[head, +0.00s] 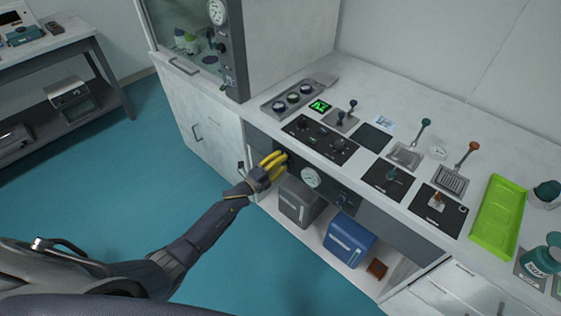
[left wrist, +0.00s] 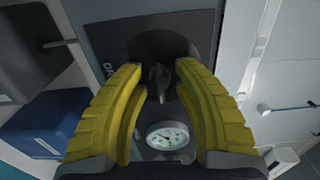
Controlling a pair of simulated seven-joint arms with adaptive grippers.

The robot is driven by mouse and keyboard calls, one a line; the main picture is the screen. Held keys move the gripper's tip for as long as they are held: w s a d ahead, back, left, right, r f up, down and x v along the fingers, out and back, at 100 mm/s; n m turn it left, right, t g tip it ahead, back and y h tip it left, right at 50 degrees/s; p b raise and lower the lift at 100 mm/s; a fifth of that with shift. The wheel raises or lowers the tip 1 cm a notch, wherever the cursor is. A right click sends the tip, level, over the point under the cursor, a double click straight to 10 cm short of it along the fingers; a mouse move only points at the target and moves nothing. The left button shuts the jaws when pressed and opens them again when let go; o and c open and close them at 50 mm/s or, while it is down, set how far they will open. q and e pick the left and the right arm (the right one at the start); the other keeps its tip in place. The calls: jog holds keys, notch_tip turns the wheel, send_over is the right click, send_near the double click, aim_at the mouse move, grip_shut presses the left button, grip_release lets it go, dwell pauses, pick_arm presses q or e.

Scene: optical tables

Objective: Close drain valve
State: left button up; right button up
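A dark valve knob (left wrist: 159,84) with a lever-like handle sits on a round dark base on the front panel, in the left wrist view. My left gripper (left wrist: 160,68) has its two yellow fingers spread, one on each side of the knob. A visible gap separates the fingers from the handle. In the head view my left gripper (head: 274,162) is at the left part of the dark front panel (head: 328,187) and hides the knob there. My right gripper is not in view.
A round white gauge (left wrist: 167,136) is beside the knob; it also shows in the head view (head: 312,178). Below the panel, a grey box (head: 301,201) and a blue box (head: 348,240) stand on the shelf. The countertop above holds control panels, levers and a green tray (head: 497,217).

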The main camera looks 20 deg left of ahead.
pick_arm(q)
grip_shut()
dwell(0.5)
jog(key=n, duration=0.6)
jog(key=shift+n, duration=0.3)
jog(key=n, duration=1.1)
jog(key=shift+n, duration=0.3)
